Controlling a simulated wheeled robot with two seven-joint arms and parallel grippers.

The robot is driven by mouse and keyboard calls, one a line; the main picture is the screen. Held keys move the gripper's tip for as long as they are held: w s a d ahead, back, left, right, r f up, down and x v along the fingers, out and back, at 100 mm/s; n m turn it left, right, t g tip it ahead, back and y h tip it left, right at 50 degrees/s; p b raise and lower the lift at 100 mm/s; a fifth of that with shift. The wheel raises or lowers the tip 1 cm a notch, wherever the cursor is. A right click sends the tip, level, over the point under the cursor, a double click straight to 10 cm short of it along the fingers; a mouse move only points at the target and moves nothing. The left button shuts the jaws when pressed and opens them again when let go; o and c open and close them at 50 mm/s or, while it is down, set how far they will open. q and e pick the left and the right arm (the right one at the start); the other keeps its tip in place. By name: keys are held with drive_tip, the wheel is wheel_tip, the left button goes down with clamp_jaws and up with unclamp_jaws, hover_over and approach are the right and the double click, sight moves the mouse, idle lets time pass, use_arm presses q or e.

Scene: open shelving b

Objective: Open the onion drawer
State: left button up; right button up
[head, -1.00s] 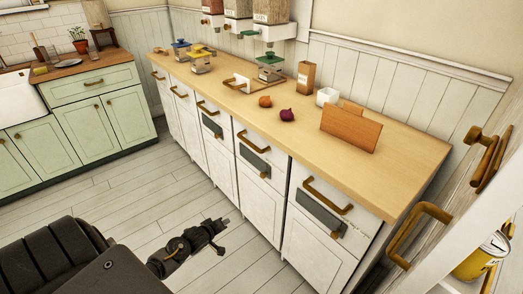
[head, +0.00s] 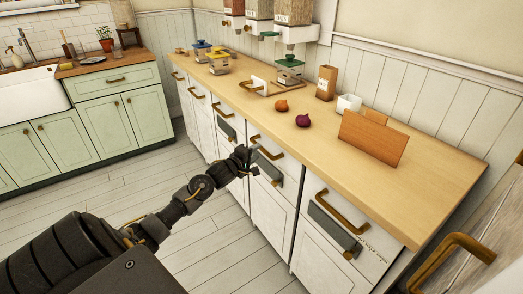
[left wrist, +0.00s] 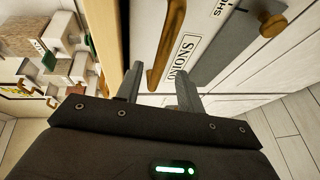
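The onion drawer is a white drawer front labelled "ONIONS" (left wrist: 187,47) in the left wrist view, with a curved brass handle (left wrist: 166,45). In the head view, the brass handle (head: 266,149) by my gripper appears to be the same one, under the wooden counter. The drawer front looks flush with the cabinet. My left gripper (left wrist: 161,70) is open, and the handle's near end shows between its two fingers. Whether they touch it I cannot tell. In the head view the left gripper (head: 246,158) is at that drawer's left side. My right gripper is out of view.
A dark grey panel (left wrist: 225,45) and a brass knob (left wrist: 272,25) lie beside the handle. An orange onion (head: 281,106), a purple onion (head: 303,120) and a wooden board (head: 372,139) are on the counter (head: 400,190). The floor (head: 120,195) left of the cabinets is clear.

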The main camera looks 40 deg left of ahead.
sight(261, 149)
use_arm(q)
drive_tip(key=w, duration=0.3)
drive_tip(key=w+f, duration=0.1)
drive_tip(key=w, duration=0.1)
drive_tip(key=shift+w+a, duration=0.1)
drive_tip(key=shift+a, duration=0.25)
clamp_jaws()
